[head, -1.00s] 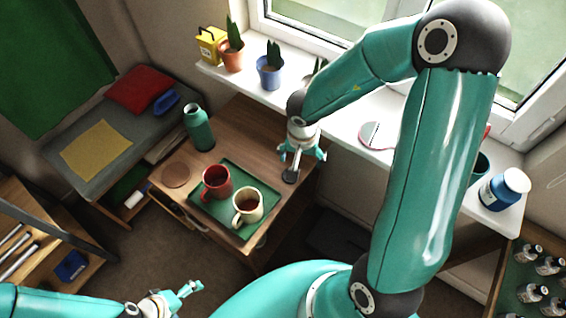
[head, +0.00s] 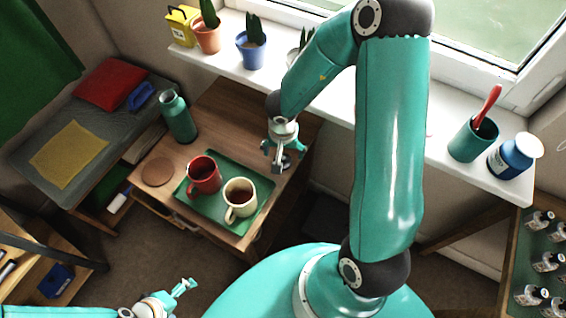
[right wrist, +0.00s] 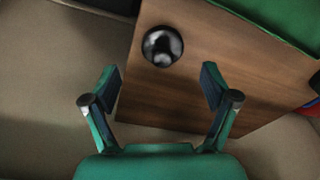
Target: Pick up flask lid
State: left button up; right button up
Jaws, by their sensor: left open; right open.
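The flask lid (right wrist: 162,46) is a small, dark, shiny round piece on the wooden table near its edge. In the head view the lid (head: 287,163) shows partly behind my right gripper (head: 278,160). In the right wrist view my right gripper (right wrist: 160,80) is open and empty, and the lid is just beyond the fingertips, roughly centred between them. The teal flask (head: 179,118) stands upright with its top uncovered at the table's back left. My left gripper (head: 183,290) is open and empty, low at the bottom left, away from the table.
A green tray (head: 217,224) holds a red mug (head: 204,176) and a cream mug (head: 239,200), just left of the lid. A round brown coaster (head: 158,171) lies on the table (head: 222,104). The windowsill (head: 300,91) with potted plants runs behind.

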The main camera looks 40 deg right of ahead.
aim_at(283, 157)
jog(key=f+b, duration=0.2)
jog(key=f, duration=0.1)
jog(key=w+f+b, duration=0.1)
jog(key=f, duration=0.1)
jog(key=shift+d+f, duration=0.15)
jog(key=shift+d, duration=0.05)
jog(key=shift+s, duration=0.1)
jog(key=c, duration=1.1)
jog(key=shift+o, duration=0.2)
